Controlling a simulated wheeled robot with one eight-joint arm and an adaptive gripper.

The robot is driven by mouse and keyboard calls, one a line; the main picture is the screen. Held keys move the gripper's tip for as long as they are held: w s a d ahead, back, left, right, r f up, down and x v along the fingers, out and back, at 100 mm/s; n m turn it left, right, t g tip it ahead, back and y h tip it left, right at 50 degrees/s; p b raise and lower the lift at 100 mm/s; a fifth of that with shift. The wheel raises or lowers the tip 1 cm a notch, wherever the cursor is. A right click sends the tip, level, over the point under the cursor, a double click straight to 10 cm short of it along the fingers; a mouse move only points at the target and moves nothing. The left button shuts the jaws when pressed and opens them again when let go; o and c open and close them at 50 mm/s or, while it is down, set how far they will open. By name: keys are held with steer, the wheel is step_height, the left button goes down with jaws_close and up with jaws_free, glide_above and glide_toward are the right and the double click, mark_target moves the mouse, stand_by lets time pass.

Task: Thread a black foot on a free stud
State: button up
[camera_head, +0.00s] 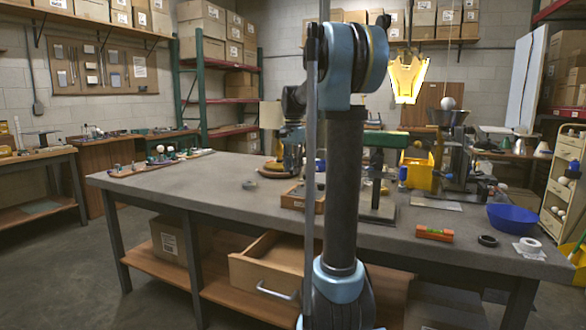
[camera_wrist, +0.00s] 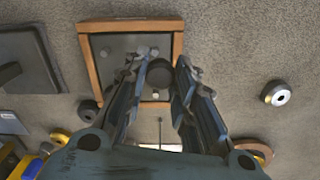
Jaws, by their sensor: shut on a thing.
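My gripper (camera_wrist: 161,68) reaches over a wood-framed box with a grey panel (camera_wrist: 118,44) in the wrist view. Its fingers are closed in on a dark round piece (camera_wrist: 160,73), which looks like a black foot. Whether it touches a stud is unclear. Small round studs or marks show on the panel, one at the upper left (camera_wrist: 103,54); the fingers cover part of it. The box (camera_head: 299,198) is partly behind my arm in the head view.
A dark flat base (camera_wrist: 35,62) stands left of the box in the wrist view. In the head view, a blue bowl (camera_head: 513,217), a level (camera_head: 434,234) and tape rolls lie at the right. The bench (camera_head: 190,190) is mostly clear at the left. A drawer (camera_head: 268,263) stands open below.

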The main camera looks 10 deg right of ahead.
steer(key=shift+d, duration=0.4)
steer(key=shift+f, duration=2.5)
steer(key=shift+s, duration=0.1)
steer(key=shift+f, duration=1.15)
stand_by(1.0)
jaws_close()
steer(key=shift+s+f, duration=0.15)
stand_by(0.6)
